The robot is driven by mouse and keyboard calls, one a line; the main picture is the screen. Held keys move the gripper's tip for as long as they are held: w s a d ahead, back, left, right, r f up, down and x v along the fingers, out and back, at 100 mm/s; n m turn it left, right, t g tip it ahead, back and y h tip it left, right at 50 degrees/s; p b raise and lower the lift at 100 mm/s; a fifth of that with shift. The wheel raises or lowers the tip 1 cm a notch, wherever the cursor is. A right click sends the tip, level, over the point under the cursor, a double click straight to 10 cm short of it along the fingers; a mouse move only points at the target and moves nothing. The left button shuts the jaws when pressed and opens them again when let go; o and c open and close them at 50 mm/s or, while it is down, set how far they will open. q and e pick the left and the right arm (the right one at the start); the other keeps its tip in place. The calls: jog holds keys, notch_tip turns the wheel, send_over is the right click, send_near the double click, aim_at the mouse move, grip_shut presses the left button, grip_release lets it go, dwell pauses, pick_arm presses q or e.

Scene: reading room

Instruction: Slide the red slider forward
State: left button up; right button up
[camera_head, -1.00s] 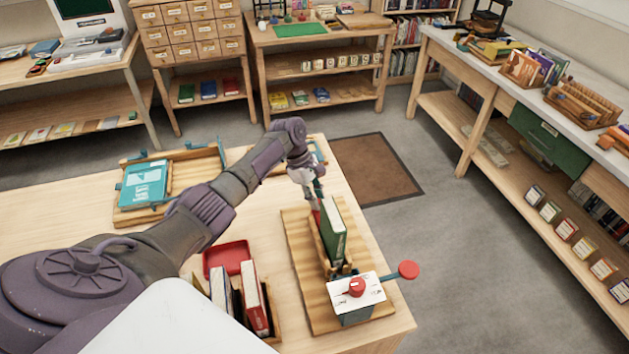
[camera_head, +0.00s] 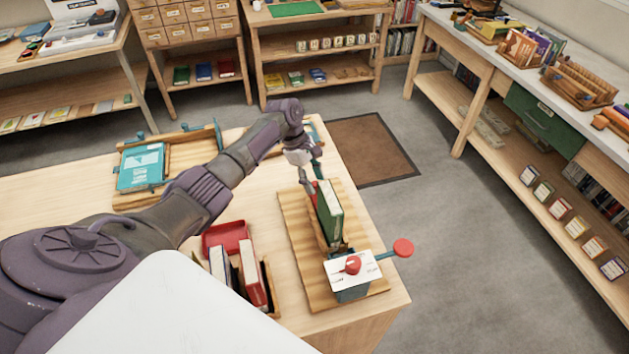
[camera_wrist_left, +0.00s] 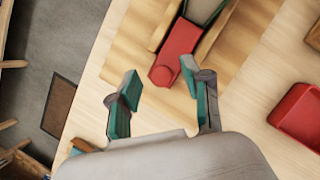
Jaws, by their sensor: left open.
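A red slider (camera_wrist_left: 180,52) lies between wooden rails on a wooden board (camera_head: 302,255), against a green book (camera_head: 330,214). In the head view only a thin red strip of the slider shows at the book's left edge. My left gripper (camera_head: 311,182) is at the far end of the book, above the board. In the wrist view its two teal-padded fingers (camera_wrist_left: 159,88) are spread apart, with the slider's rounded near end just ahead of the gap. Nothing is held. My right gripper is not in view.
A red tray (camera_head: 226,238) and a book holder are left of the board. Floor lies beyond the table's right edge.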

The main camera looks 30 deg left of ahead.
pick_arm(q)
jog(key=v, duration=1.1)
jog(key=shift+r, duration=0.2)
